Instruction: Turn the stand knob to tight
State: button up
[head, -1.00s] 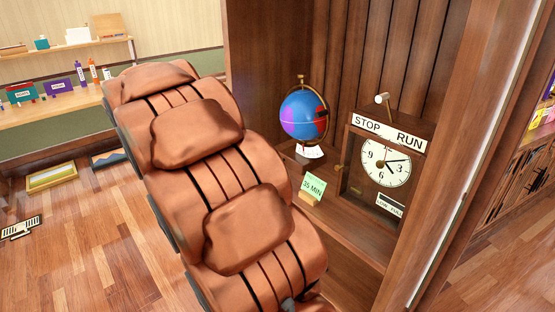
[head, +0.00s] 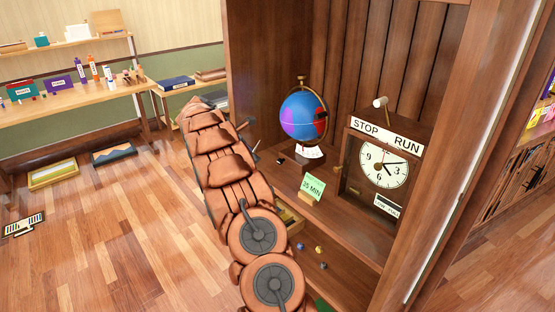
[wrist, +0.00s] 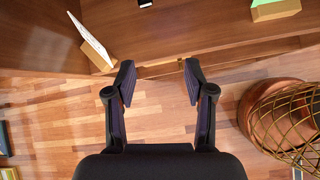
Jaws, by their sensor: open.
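The globe (head: 303,117), blue, purple and red in a brass arc, stands on the cabinet shelf in the head view. Its stand carries a white plate with a dark mark (head: 310,152). I cannot make out a separate stand knob or a tight label. A small dark object (head: 282,160) lies on the shelf by the stand. My gripper (wrist: 156,75) is open and empty in the wrist view, fingers toward a wooden shelf edge. In the head view its dark fingers show at the cabinet's left side, left of the globe and apart from it.
A green 35 MIN card (head: 312,188) and a STOP/RUN clock box (head: 385,165) stand right of the globe.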

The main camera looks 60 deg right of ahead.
jog(key=n, duration=0.2)
send_near(279, 160)
jog(key=shift+d+f+h+p, duration=0.1)
jog(key=shift+f+h+p, duration=0.1)
jog(key=shift+f, duration=0.2)
jog(key=shift+d+f+h+p, duration=0.1)
jog(key=shift+d+f+p, duration=0.1)
jog(key=shift+f, duration=0.25)
jog(key=shift+p+x, duration=1.4)
jog(key=shift+x, duration=2.5)
grip_shut()
